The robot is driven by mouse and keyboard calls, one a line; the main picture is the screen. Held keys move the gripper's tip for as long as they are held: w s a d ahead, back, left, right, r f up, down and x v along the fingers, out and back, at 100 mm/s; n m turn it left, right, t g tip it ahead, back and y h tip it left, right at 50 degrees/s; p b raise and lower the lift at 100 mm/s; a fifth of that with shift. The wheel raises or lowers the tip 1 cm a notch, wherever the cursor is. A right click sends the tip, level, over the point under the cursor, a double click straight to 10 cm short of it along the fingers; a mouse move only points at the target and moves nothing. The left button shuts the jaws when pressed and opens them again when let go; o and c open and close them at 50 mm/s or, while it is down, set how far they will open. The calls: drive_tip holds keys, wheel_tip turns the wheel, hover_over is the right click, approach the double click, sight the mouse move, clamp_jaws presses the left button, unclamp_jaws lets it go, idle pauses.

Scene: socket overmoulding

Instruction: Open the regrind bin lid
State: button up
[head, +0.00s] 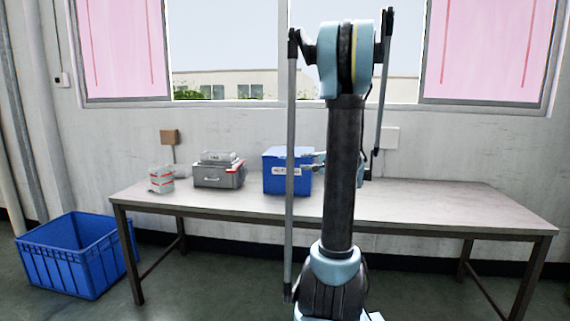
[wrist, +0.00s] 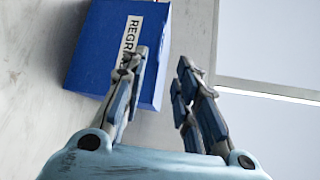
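The regrind bin (head: 274,184) is a blue box on the table with a white label on its front. Its top looks covered by a flat blue lid (head: 285,152), apparently shut. In the wrist view the bin (wrist: 100,50) shows at upper left, turned sideways, with its label partly hidden by a finger. My gripper (wrist: 160,62) is open, with a gap between its fingers and nothing held. In the head view my gripper (head: 318,160) is at the bin's right side, partly hidden behind my arm. I cannot tell whether it touches the bin.
A blue crate (head: 75,262) stands on the floor at left. The table's right part is clear.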

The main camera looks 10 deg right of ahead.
drive_tip(key=x, duration=1.7)
drive_tip(key=shift+s+a, duration=0.1)
drive_tip(key=shift+a, duration=0.15)
clamp_jaws()
